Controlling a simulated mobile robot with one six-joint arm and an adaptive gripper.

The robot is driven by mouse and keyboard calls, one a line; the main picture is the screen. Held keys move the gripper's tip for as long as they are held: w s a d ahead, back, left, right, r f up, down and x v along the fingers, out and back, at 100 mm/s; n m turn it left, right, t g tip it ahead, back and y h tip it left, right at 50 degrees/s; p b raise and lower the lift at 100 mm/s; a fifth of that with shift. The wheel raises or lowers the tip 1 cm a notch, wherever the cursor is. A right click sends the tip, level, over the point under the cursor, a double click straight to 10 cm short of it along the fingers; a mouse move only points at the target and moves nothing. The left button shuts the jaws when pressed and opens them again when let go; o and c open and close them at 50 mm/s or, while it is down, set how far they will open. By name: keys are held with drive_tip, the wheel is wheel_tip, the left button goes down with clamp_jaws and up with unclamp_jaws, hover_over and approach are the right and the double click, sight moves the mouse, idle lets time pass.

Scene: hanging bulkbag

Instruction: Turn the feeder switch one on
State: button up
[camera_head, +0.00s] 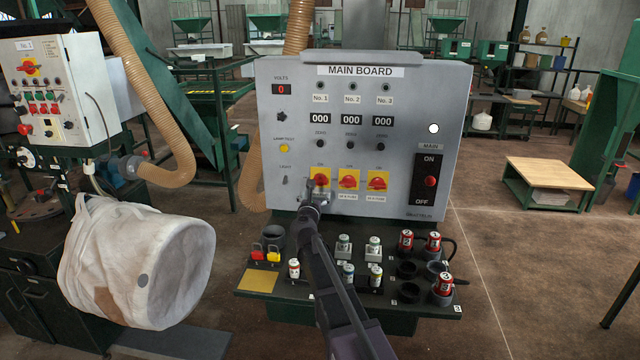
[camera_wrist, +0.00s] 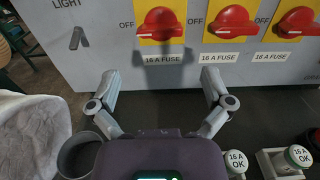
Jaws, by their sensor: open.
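The main board (camera_head: 420,110) is a grey upright panel with three red rotary switches on yellow plates. Feeder switch one (camera_head: 319,178) is the leftmost, under the No. 1 column. In the wrist view, feeder switch one (camera_wrist: 160,24) is at the top centre, its red handle lying level, with OFF printed at its left and a 16 A fuse label below. My gripper (camera_head: 310,208) is in front of the panel, just below this switch.
Feeder switches two (camera_head: 349,179) and three (camera_head: 377,181) sit close to the right. A dark shelf (camera_head: 330,262) below carries several fuses and holders. The main switch (camera_head: 430,181) is at the right. A white bulk bag (camera_head: 115,262) hangs at the left.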

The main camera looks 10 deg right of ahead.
sight(319, 183)
drive_tip(key=x, duration=0.9)
drive_tip(key=shift+w, duration=0.2)
drive_tip(key=c, duration=0.9)
